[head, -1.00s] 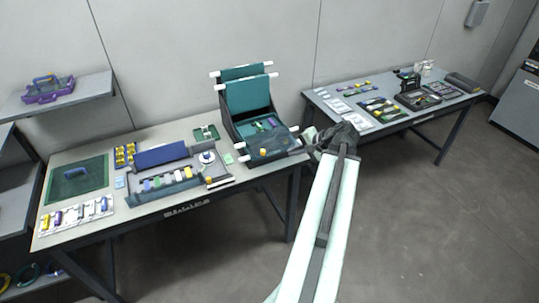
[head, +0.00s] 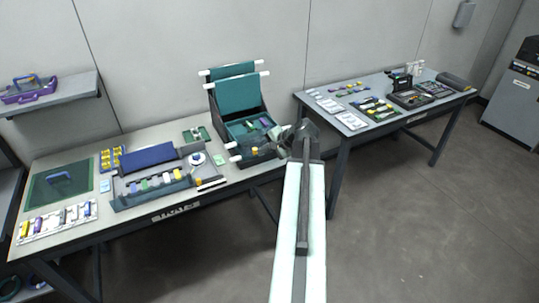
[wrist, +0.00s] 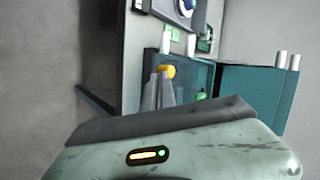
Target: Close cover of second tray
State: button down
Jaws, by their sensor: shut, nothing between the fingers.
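The tray unit (head: 212,101) is a dark hinged stack on the left table. Two teal covers stand raised and leaning back: a rear cover (head: 232,70) and a front cover (head: 238,93), each with white rod ends. Below them is an open teal tray (head: 236,131) with small parts. A yellow knob (head: 256,149) shows at the unit's front, and also in the wrist view (wrist: 168,71). My gripper (head: 287,142) is at the unit's right front side. In the wrist view its fingers (wrist: 158,88) are shut and empty, overlapping the teal panel near the knob; contact cannot be told.
The left table (head: 60,155) also bears a blue-lidded case (head: 150,157), a green mat (head: 45,190) and a white rack of connectors (head: 52,222). A second table (head: 335,97) with tools stands right, beyond a gap. The floor (head: 400,230) in front is clear.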

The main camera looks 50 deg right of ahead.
aim_at(264, 138)
jog(key=shift+w, duration=0.15)
jog(key=w+d, duration=0.1)
jog(key=w, duration=0.2)
jog(key=w+d, duration=0.2)
jog(key=w, duration=0.2)
jog(key=w+d, duration=0.1)
jog(key=w, duration=0.2)
jog(key=shift+w+d, duration=0.2)
jog(key=shift+w, duration=0.1)
jog(key=shift+w+r, duration=0.15)
jog(key=shift+w, duration=0.05)
